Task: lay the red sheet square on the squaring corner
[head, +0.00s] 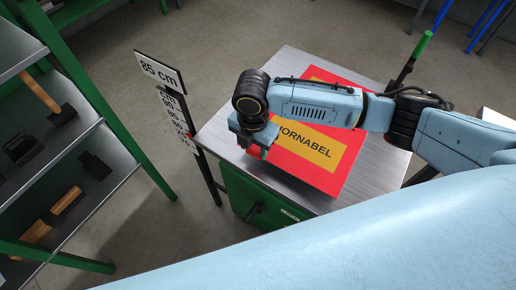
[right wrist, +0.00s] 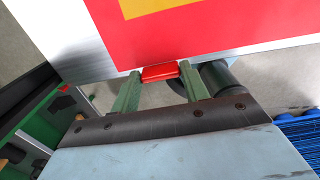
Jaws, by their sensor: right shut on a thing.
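The red sheet (head: 316,174), with a yellow panel lettered "ORNABEL", lies over the grey metal table top, partly hidden by my right arm. In the right wrist view the red sheet (right wrist: 215,28) spans the top. My right gripper (head: 254,150) is at the sheet's near-left edge in the head view. In the right wrist view its green fingers close on a small red tab (right wrist: 160,72) at the sheet's edge. I cannot tell whether the sheet rests flat. I cannot make out the squaring corner. My left gripper is not in view.
The metal table top (head: 226,127) is bare left of the sheet, above a green cabinet (head: 246,199). A post with an "85 cm" sign (head: 160,73) stands at its left. A lever with a green grip (head: 421,45) rises behind. A shelf rack (head: 82,160) fills the left.

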